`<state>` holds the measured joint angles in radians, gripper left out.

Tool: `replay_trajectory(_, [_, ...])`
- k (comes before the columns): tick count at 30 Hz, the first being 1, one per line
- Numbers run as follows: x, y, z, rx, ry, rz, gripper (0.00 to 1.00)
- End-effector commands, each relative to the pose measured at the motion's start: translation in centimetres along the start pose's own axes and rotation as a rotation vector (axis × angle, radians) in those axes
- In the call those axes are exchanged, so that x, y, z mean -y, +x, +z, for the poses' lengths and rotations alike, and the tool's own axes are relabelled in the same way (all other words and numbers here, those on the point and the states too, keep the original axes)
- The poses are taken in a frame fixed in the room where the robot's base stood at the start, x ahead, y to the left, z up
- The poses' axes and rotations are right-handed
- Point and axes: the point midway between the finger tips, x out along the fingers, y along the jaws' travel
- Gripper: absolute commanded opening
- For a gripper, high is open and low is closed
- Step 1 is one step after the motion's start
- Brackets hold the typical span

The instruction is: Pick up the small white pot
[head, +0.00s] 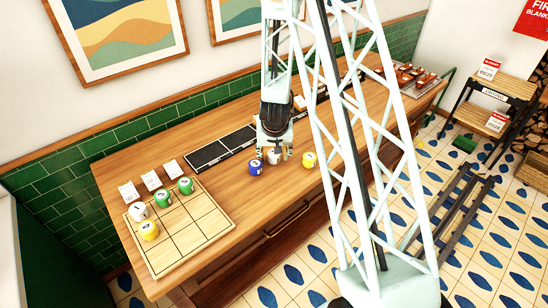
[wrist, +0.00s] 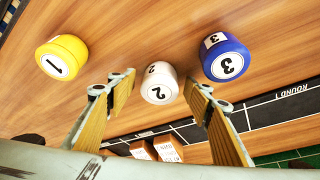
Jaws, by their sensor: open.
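A small white pot (wrist: 159,84) marked 2 stands on the wooden counter in the wrist view. It also shows in the head view (head: 273,157), partly hidden by my gripper (head: 275,150). My gripper (wrist: 157,82) is open and empty, with one finger on each side of the white pot and its tips near it. I see no clear contact. A blue pot (wrist: 224,57) marked 3 stands to its right in the wrist view, and a yellow pot (wrist: 62,57) marked 1 to its left. Another white pot (head: 138,211) sits on the gridded board.
The gridded board (head: 200,221) at the counter's left end also holds two green pots (head: 164,198) and a yellow pot (head: 149,230). White cards (head: 151,180) stand behind it. A black strip (head: 220,148) lies along the counter's back. Counter between board and blue pot is clear.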

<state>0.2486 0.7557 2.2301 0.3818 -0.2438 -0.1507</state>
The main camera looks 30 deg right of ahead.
Motion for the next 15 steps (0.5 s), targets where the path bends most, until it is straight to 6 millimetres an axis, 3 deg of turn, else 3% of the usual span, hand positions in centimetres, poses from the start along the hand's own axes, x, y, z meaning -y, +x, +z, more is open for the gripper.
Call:
replay_trajectory(4, [0.0,-0.01,0.0,0.0,0.0,0.0,0.45])
replay_trajectory(12, [0.0,-0.01,0.0,0.0,0.0,0.0,0.2])
replay_trajectory(15, [0.01,-0.02,-0.02,0.0,0.0,0.0,0.18])
